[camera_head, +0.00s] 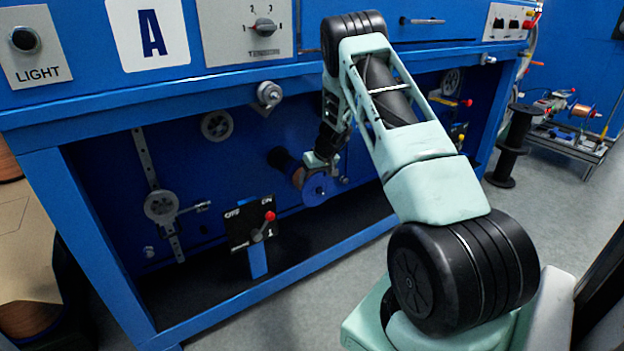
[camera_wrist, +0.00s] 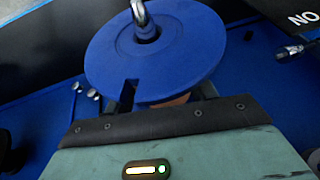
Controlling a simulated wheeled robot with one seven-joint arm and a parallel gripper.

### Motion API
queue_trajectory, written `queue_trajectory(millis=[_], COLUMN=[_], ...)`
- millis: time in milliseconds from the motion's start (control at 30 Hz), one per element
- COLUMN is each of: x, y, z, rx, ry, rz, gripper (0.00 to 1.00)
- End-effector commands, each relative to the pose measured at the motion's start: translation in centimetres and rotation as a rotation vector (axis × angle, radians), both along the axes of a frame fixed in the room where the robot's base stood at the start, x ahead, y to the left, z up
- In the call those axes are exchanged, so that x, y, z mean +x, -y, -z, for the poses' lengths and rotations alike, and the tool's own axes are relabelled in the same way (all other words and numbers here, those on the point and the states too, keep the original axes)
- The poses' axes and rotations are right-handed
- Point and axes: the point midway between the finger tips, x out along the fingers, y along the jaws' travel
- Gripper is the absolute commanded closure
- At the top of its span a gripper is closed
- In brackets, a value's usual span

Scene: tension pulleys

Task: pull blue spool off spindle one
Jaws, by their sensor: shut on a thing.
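The blue spool (camera_head: 316,188) is at the front of the machine's lower blue panel, with a copper-coloured winding behind its round flange. In the wrist view the flange of the blue spool (camera_wrist: 185,58) fills the upper middle. A shiny metal spindle end (camera_wrist: 139,12) shows at its centre hole. My gripper (camera_head: 319,163) reaches in from above and is shut on the spool. In the wrist view the fingers reach under the flange, and their tips are hidden by it. I cannot tell how far along the spindle the spool sits.
An OFF/ON switch panel (camera_head: 244,232) with a red-tipped lever marked 1 stands left of the spool. A pulley on a slotted arm (camera_head: 159,206) is further left. The blue frame's lower beam (camera_head: 270,298) runs in front. A black spool stand (camera_head: 512,147) is at right.

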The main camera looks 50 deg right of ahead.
Motion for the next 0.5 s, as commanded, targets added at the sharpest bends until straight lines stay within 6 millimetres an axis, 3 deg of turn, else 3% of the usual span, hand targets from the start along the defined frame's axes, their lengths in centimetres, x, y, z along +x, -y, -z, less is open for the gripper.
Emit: queue_trajectory(millis=[500], x=[-0.73], y=[-0.05], z=[-0.18], rx=[-0.002], ry=[0.006], rz=[0.001], gripper=[1.0])
